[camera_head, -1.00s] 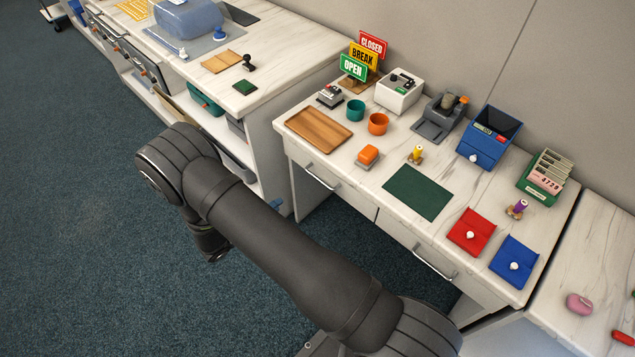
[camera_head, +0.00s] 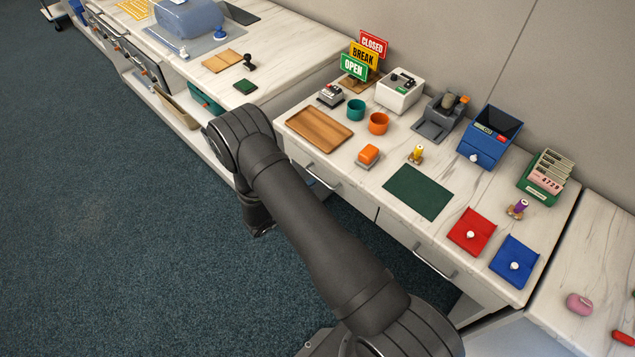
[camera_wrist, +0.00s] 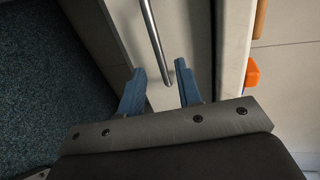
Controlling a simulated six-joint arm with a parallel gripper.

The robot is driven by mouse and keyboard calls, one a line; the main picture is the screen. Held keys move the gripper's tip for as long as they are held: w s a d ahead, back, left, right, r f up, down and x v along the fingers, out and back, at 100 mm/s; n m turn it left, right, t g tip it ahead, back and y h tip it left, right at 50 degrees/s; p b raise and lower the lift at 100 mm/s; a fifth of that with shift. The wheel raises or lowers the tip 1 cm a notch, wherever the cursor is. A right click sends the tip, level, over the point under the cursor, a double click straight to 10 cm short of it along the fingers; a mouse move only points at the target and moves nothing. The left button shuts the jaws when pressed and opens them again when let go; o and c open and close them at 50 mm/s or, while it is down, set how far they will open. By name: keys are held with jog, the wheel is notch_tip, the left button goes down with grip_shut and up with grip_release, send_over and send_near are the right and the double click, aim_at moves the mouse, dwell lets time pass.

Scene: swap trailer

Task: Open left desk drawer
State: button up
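The left desk drawer (camera_head: 309,163) is in the desk's front, below the wooden tray, and looks shut. Its metal bar handle (camera_head: 322,177) shows just right of my arm in the head view. In the wrist view the drawer front (camera_wrist: 189,36) stands upright ahead, with the handle (camera_wrist: 154,40) running down toward my gripper. My gripper (camera_wrist: 160,86) is open, with its two blue fingers spread. The handle's near end lies between the fingertips in the picture; I cannot tell if they touch it. In the head view my arm hides most of the gripper.
The right desk drawer has a similar handle (camera_head: 434,262). On the desk top stand a wooden tray (camera_head: 319,130), an orange stamp (camera_head: 368,155), cups, a green mat (camera_head: 418,192) and red and blue pouches. A side counter (camera_head: 262,95) stands left of the desk. Open carpet lies in front.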

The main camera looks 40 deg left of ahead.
aim_at(320, 181)
jog(key=shift+x, duration=2.4)
grip_shut()
